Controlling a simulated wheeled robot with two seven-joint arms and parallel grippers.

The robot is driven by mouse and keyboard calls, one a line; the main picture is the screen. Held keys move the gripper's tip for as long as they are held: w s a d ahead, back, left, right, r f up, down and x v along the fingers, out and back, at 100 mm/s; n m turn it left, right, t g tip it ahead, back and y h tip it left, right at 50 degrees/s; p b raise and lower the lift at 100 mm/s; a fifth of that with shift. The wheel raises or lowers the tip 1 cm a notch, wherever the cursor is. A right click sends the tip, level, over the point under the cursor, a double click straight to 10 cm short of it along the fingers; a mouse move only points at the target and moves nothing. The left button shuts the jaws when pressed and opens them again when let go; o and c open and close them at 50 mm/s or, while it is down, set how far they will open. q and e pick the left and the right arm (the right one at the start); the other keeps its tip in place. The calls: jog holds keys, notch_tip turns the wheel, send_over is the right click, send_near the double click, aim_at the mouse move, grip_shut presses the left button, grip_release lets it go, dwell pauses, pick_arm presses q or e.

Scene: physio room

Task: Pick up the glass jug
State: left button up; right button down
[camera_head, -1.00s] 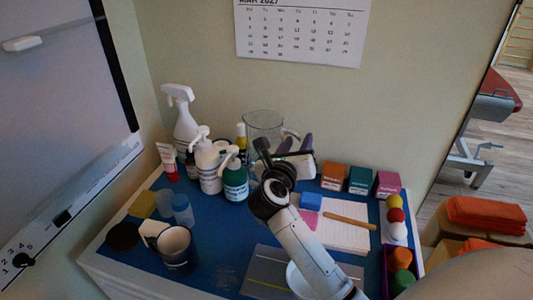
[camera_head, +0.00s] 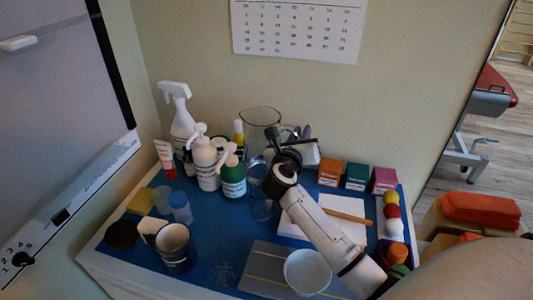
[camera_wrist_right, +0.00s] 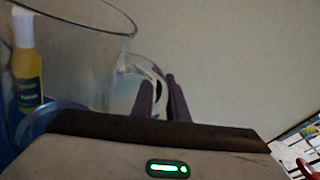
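The clear glass jug (camera_head: 260,128) stands upright at the back of the blue-topped table, in front of the wall. Its handle is on the right side. In the right wrist view the jug (camera_wrist_right: 85,50) fills the left part, with its handle (camera_wrist_right: 157,72) near the middle. My right gripper (camera_head: 302,132) is at the handle. In the wrist view its two dark fingers (camera_wrist_right: 162,98) are close together, one on each side of the handle, and look shut on it. The exact contact is hard to see. My left gripper is not in view.
Pump bottles (camera_head: 207,165) and a spray bottle (camera_head: 182,120) stand close left of the jug. A clear glass (camera_head: 261,205) stands in front of it. Small boxes (camera_head: 357,176) are to the right, a mug (camera_head: 175,247) and white bowl (camera_head: 307,271) nearer.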

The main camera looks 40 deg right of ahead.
dwell(1.3)
jog(key=shift+r, duration=0.15)
jog(key=shift+r, duration=0.2)
jog(key=shift+r, duration=3.45)
jog(key=s+d, duration=0.3)
jog(key=s, duration=1.4)
jog(key=shift+s, duration=0.25)
jog(key=shift+s+f, duration=0.1)
jog(key=shift+a, duration=0.1)
